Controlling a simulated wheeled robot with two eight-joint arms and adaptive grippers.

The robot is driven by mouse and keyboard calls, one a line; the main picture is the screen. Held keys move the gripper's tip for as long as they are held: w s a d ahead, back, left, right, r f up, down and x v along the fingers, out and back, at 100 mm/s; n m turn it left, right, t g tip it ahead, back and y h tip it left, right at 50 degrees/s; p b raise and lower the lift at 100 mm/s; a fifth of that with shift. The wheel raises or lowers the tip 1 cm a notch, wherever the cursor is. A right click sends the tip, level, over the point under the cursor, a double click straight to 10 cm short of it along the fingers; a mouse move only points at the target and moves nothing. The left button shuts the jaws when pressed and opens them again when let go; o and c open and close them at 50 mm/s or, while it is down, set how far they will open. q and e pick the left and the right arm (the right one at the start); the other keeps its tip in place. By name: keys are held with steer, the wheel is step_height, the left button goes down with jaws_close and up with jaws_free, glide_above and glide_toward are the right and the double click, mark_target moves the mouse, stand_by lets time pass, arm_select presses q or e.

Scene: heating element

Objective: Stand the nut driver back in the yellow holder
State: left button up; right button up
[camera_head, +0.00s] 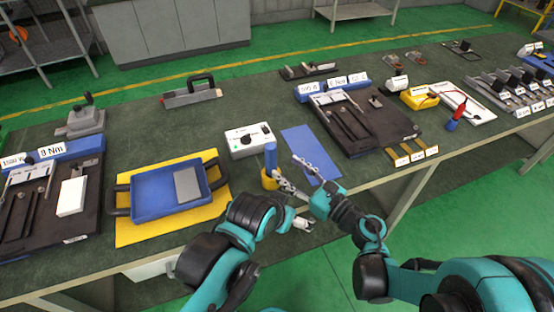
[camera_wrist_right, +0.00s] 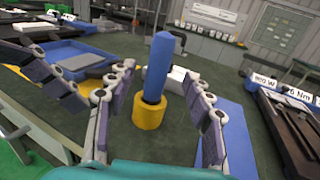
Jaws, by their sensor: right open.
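The nut driver's blue handle (camera_head: 271,158) stands upright, rising out of the small yellow holder (camera_head: 267,181) near the table's front edge. The wrist view shows the handle (camera_wrist_right: 159,62) with its lower end at the yellow holder (camera_wrist_right: 149,113); the driver's shaft is hidden. My right gripper (camera_head: 283,168) is open, just right of the handle in the head view. In the right wrist view its fingers are spread to either side of the handle, with visible gaps. My left gripper (camera_head: 302,221) is low at the table's front edge, partly behind my arm; its opening is unclear.
A blue mat (camera_head: 311,152) lies right of the holder, and a white box with a dark knob (camera_head: 251,141) stands behind it. A blue tray (camera_head: 146,193) on a yellow board is to the left. A dark fixture board (camera_head: 384,142) lies to the right.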

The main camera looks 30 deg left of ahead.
steer(key=shift+v, duration=2.35)
steer(key=w+d+r+m+t+h, duration=0.2)
steer(key=w+d+r+m+t, duration=0.4)
steer(key=r+m, duration=0.15)
steer(key=w+d+r+m+t+h, duration=0.25)
steer(key=d+m+h, duration=0.25)
steer(key=d+m, duration=0.45)
steer(key=w+d+r+m+t+h, duration=0.1)
steer(key=w+d+m+t+h, duration=0.3)
steer(key=d+m, duration=0.5)
steer(key=s+d+f+m+g+h, duration=0.4)
steer(key=d+m+h, duration=0.4)
steer(key=m, duration=0.5)
steer(key=s+d+f+m+g+y, duration=0.1)
steer(key=s+f+m+g, duration=0.2)
steer(key=s+f+m, duration=0.2)
steer(key=s+d+f+m+g, duration=0.1)
steer(key=s+f+m+g, duration=0.3)
steer(key=s, duration=0.7)
step_height(320, 180, down, 3)
steer(key=shift+r+m+y, duration=0.15)
steer(key=shift+m+y, duration=0.25)
steer(key=shift+m, duration=0.8)
steer(key=shift+d, duration=0.1)
